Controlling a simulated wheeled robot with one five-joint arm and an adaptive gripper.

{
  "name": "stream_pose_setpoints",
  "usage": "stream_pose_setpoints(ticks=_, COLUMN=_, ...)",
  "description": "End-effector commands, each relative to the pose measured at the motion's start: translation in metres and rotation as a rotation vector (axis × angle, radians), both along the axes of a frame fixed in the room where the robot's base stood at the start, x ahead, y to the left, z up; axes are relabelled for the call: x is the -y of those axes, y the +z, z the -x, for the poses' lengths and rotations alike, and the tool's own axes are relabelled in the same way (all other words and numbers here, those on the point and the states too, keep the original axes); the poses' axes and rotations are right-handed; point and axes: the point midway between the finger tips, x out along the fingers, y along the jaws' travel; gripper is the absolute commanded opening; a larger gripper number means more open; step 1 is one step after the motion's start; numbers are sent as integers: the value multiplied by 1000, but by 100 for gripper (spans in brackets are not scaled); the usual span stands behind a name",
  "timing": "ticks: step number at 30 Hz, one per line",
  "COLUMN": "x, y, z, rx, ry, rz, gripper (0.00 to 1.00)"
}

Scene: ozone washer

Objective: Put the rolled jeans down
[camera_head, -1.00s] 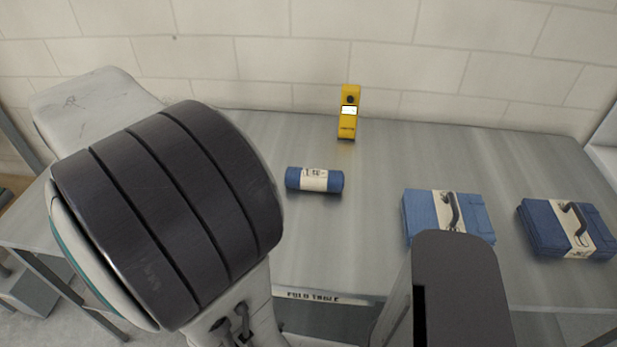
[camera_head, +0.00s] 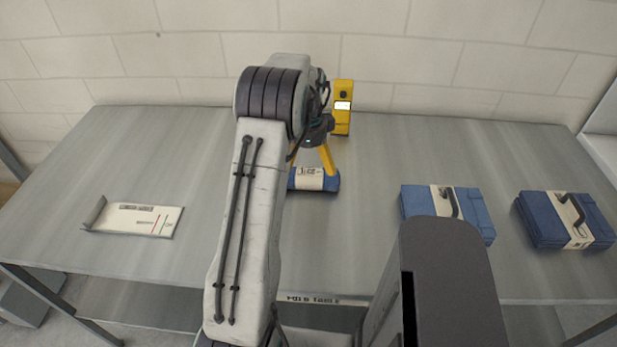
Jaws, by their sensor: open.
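The rolled jeans (camera_head: 318,181) are a blue roll with a pale paper band, lying on the grey metal fold table (camera_head: 370,240) near its middle. My gripper (camera_head: 312,166) is over the roll with its yellow fingers pointing down. One finger shows at the right, reaching down to the roll's upper side; the other is mostly hidden behind my arm. The gripper is open. The left end of the roll is hidden by my arm, and I cannot tell whether the fingers touch it.
A yellow handheld device (camera_head: 343,108) stands just behind the roll. Two folded blue jeans with pale bands and handles, one in the middle right (camera_head: 447,211) and one farther right (camera_head: 566,219), lie on the table. A white tray-like card (camera_head: 134,219) lies at left. A wall closes the back.

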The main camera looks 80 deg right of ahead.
Motion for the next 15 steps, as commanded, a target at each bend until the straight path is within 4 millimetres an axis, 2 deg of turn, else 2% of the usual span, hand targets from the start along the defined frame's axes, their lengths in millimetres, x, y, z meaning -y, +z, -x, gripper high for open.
stream_pose_setpoints(ticks=4, x=1, y=-13, z=8, rx=1, ry=-31, rz=-7, gripper=100)
stream_pose_setpoints(ticks=15, x=-2, y=-44, z=4, rx=1, ry=-28, rz=-8, gripper=100)
